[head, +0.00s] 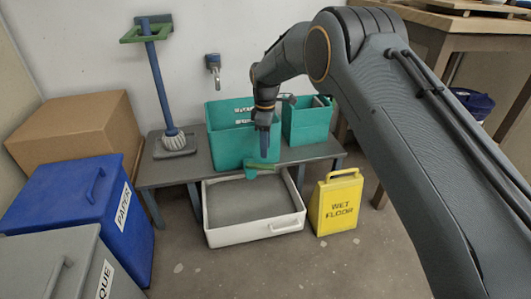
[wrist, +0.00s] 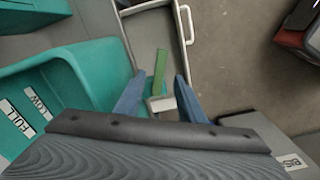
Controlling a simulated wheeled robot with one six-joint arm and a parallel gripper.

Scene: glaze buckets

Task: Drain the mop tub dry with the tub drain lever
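The teal mop tub (head: 228,150) stands on a grey bench; in the wrist view its wall (wrist: 75,70) is at left, with FULL and LOW labels. I cannot tell its water level. A green lever (head: 262,166) sits low at its front; in the wrist view the lever (wrist: 160,72) points away from a small pale grey block (wrist: 161,103). My gripper (head: 264,153) is pointed down in front of the tub, just above the lever. In the wrist view its blue fingers (wrist: 158,98) are apart, on either side of the block, with gaps showing.
A white basin (head: 255,233) with a grey interior is on the floor below the tub. A smaller teal bucket (head: 305,125) stands right of it. A yellow wet-floor sign (head: 336,205), blue paper bin (head: 75,215), mop (head: 160,80) and wall tap (head: 213,63) are around.

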